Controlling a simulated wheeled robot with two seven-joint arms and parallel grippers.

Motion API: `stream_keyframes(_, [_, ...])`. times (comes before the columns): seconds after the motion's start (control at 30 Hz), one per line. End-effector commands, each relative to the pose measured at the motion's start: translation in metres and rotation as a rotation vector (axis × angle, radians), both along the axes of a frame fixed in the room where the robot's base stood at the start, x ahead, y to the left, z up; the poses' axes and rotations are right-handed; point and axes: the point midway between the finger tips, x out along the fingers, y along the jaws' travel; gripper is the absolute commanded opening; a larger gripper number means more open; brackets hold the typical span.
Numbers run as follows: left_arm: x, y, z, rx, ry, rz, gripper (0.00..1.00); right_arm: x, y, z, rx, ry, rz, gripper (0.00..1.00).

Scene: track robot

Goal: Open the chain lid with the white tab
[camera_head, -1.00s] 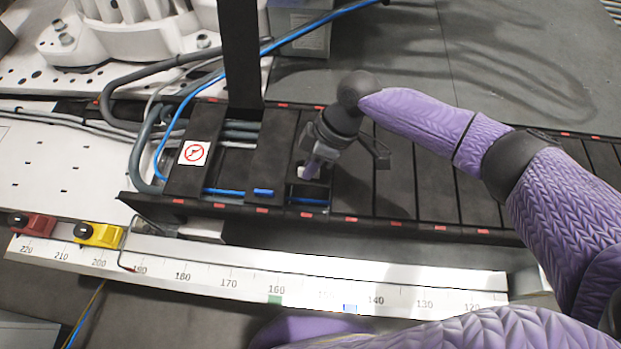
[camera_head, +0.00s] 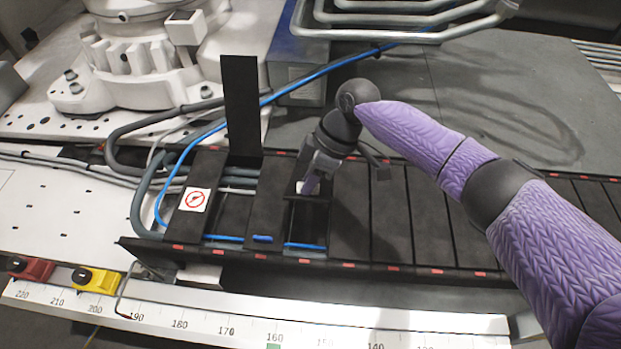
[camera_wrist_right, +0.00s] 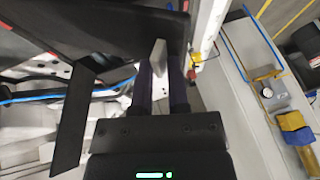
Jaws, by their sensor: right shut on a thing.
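The black cable chain (camera_head: 400,215) runs across the head view, with red marks along its edges. My right gripper (camera_head: 308,186) is shut on the white tab (camera_head: 299,187) of a dark lid, whose near edge (camera_head: 314,199) is raised. The slot under it is open, and a blue hose (camera_head: 305,245) shows inside. In the right wrist view the tab (camera_wrist_right: 159,55) stands between my two fingers (camera_wrist_right: 158,75), below a dark panel (camera_wrist_right: 120,25). How far the lid is tilted is partly hidden by the gripper. My left gripper is not in view.
Another black lid (camera_head: 240,110) stands upright to the left. A warning sticker (camera_head: 194,199) marks the chain's left end. A white ruler rail (camera_head: 200,318) with yellow (camera_head: 97,280) and red (camera_head: 33,269) clamps lies in front. A metal rack (camera_head: 400,20) is at the top.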

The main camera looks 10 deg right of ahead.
Motion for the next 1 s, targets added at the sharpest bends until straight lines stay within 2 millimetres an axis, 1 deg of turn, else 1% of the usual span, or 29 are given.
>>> stream_keyframes(0.03, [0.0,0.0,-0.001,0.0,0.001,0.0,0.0,0.004,-0.004,-0.003,-0.009,-0.015,-0.012,0.0])
stream_keyframes(0.07, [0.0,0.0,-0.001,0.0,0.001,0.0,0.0,0.004,-0.004,-0.003,-0.01,-0.014,-0.011,0.22])
stream_keyframes(0.1, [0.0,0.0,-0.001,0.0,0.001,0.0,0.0,0.004,-0.004,-0.003,-0.009,-0.013,-0.011,0.3])
stream_keyframes(0.17, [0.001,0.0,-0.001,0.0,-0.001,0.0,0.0,0.003,-0.004,-0.003,-0.009,-0.013,-0.011,0.43])
stream_keyframes(0.2, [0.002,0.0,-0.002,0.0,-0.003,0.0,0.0,0.003,-0.003,-0.003,-0.01,-0.011,-0.01,0.47])
stream_keyframes(0.43, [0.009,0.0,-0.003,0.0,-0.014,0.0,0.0,0.002,-0.002,-0.002,-0.007,-0.01,-0.006,0.47])
stream_keyframes(0.77, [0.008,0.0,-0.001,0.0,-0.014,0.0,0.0,0.002,-0.002,0.001,-0.006,-0.008,-0.005,0.47])
stream_keyframes(0.87, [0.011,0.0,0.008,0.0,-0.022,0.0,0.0,0.003,-0.008,0.018,-0.006,-0.011,-0.007,0.47])
stream_keyframes(1.0, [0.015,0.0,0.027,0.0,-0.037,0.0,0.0,0.007,-0.024,0.054,-0.006,-0.014,-0.008,0.47])
